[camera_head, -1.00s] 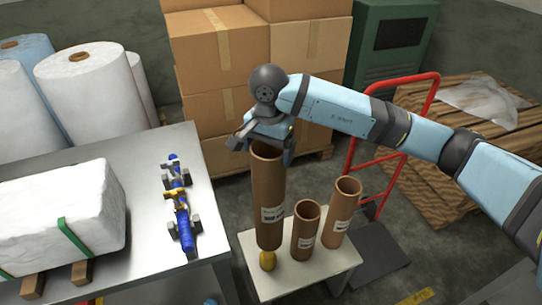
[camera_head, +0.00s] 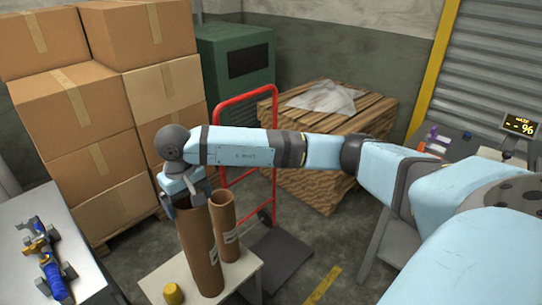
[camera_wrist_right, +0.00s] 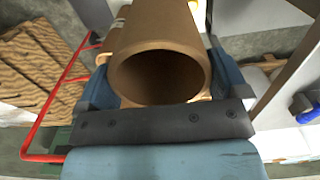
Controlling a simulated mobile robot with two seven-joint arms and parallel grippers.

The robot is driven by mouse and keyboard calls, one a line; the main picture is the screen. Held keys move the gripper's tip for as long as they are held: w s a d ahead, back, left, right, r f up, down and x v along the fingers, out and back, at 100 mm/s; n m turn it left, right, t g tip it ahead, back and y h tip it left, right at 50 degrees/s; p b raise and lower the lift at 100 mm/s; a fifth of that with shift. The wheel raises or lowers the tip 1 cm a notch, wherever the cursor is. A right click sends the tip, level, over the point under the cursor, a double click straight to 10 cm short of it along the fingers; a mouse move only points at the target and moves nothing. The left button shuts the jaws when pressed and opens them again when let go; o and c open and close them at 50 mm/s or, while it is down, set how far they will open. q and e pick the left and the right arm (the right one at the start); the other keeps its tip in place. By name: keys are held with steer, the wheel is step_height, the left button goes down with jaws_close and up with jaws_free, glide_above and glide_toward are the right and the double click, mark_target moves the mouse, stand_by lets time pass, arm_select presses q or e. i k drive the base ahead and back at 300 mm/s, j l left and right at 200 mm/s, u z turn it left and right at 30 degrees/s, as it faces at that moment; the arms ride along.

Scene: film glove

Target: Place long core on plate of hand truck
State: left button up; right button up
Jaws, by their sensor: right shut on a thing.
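The long core (camera_head: 199,255) is a brown cardboard tube with a white label, roughly upright. My right gripper (camera_head: 184,192) is shut on its upper end. In the right wrist view the long core's open end (camera_wrist_right: 160,48) lies between the two fingers. Its lower end shows against the small table's top; I cannot tell whether it touches. The hand truck (camera_head: 219,115) has a red tube frame and stands behind to the right, with its dark plate (camera_head: 280,258) on the floor. The held core is apart from the plate. My left gripper is out of view.
A shorter core (camera_head: 223,213) stands just behind the held one. A yellow object (camera_head: 173,293) sits on the small pale table (camera_head: 240,280). Stacked boxes (camera_head: 95,170) stand at left, a wooden pallet stack (camera_head: 335,125) behind the truck. A metal table (camera_head: 35,215) is at left.

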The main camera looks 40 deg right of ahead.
mark_target(271, 259)
steer(key=l, duration=0.85)
steer(key=i+l, duration=0.1)
steer(key=l, duration=0.2)
steer(key=i+l, duration=0.1)
steer(key=l, duration=0.2)
steer(key=i+l, duration=0.1)
steer(key=l, duration=0.2)
steer(key=i+l+z, duration=0.1)
steer(key=i, duration=0.4)
